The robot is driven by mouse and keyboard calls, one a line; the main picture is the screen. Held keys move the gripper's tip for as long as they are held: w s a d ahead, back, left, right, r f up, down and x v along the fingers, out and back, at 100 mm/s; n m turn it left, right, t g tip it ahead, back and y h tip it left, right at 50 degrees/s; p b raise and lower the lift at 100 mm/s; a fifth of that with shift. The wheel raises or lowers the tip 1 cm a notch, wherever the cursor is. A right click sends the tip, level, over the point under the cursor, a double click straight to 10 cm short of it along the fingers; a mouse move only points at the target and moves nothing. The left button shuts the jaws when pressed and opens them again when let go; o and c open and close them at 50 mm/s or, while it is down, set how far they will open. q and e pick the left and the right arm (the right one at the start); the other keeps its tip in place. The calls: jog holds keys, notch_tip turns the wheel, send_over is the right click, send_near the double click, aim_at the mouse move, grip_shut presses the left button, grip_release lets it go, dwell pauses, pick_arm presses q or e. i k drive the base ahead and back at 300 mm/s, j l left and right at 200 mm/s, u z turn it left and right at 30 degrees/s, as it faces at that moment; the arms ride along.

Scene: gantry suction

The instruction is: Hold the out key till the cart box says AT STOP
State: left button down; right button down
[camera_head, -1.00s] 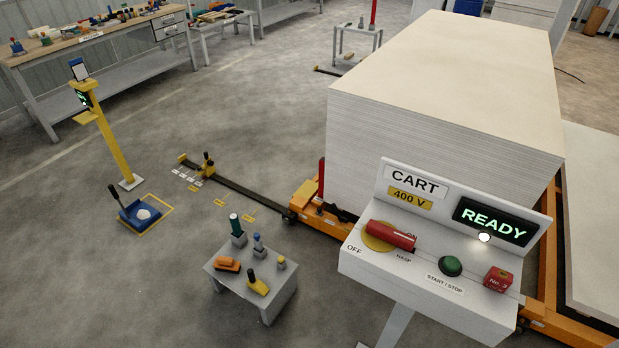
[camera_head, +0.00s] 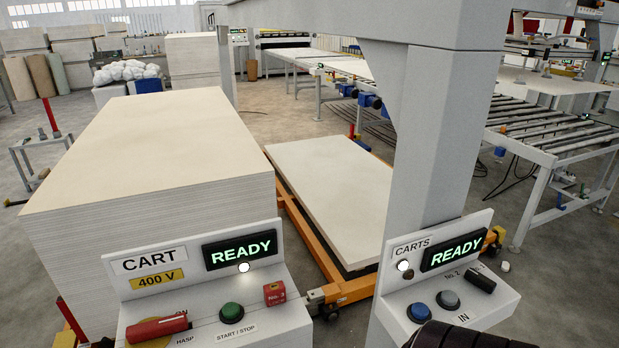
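The CARTS box (camera_head: 440,285) stands at the lower right. Its display (camera_head: 455,251) reads READY in green, with a lit white lamp (camera_head: 404,266) beside it. On its sloped top are a blue key (camera_head: 418,312) and a grey key (camera_head: 448,301); the label IN is near the grey one. Any label below the blue key is hidden by a dark ribbed part (camera_head: 458,337) at the bottom edge. This part looks like mine, on the right side; no fingertips show. My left gripper is not in view. A black piece marked No. 2 (camera_head: 481,280) sits at the box's right.
Left of it, another box marked CART 400 V (camera_head: 160,282) also reads READY, with a red handle, green button and red No. 3 block. A tall board stack (camera_head: 150,150) stands behind it. An orange cart (camera_head: 350,290) bears a low pale stack (camera_head: 335,195). A grey post (camera_head: 445,130) rises behind the CARTS box.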

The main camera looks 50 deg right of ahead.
aim_at(419, 311)
jog(key=l+z, duration=0.15)
jog(key=z, duration=2.4)
